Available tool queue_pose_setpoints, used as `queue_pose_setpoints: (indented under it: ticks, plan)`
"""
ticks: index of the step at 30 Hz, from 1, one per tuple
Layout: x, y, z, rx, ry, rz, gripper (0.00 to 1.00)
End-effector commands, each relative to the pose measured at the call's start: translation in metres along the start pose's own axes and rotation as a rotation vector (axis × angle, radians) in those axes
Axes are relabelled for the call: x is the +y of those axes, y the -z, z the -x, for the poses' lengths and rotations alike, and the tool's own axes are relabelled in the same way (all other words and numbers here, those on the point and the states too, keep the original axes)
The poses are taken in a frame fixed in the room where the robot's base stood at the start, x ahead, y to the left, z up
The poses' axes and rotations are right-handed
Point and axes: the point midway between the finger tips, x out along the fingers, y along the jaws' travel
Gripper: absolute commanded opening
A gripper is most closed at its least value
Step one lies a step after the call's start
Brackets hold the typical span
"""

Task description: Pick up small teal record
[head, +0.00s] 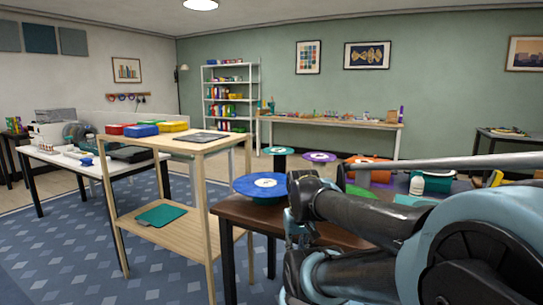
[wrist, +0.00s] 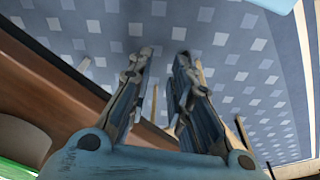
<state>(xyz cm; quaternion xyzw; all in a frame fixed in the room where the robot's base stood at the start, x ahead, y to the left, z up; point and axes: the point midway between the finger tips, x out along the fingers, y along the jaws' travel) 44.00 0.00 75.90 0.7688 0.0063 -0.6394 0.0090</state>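A small teal disc with a pale centre (head: 279,151), which looks like the teal record, lies flat beyond the large blue disc in the head view. It appears to be on a dark raised support. My gripper (head: 300,190) is in front of it and nearer to me, at the brown table's edge. The teal disc does not show in the wrist view.
A large blue disc (head: 260,187) lies on the brown table (head: 232,207), just left of my gripper. A purple disc (head: 319,157) and an orange one (head: 370,160) are farther back. A wooden shelf stand (head: 200,143) stands close on the left. Open carpet (head: 75,250) lies at front left.

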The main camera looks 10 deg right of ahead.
Motion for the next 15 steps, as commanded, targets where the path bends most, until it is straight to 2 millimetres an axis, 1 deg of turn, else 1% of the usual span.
queue_pose_setpoints:
  ticks: [11, 13, 14, 15]
  plan:
    - [0.000, 0.000, 0.000, 0.000, 0.000, 0.000, 0.19]
    - [0.000, -0.004, 0.007, 0.019, -0.002, 0.000, 0.19]
    - [0.001, -0.001, 0.009, 0.029, -0.003, 0.001, 0.19]
    - [0.001, 0.007, 0.012, 0.045, -0.006, 0.001, 0.19]
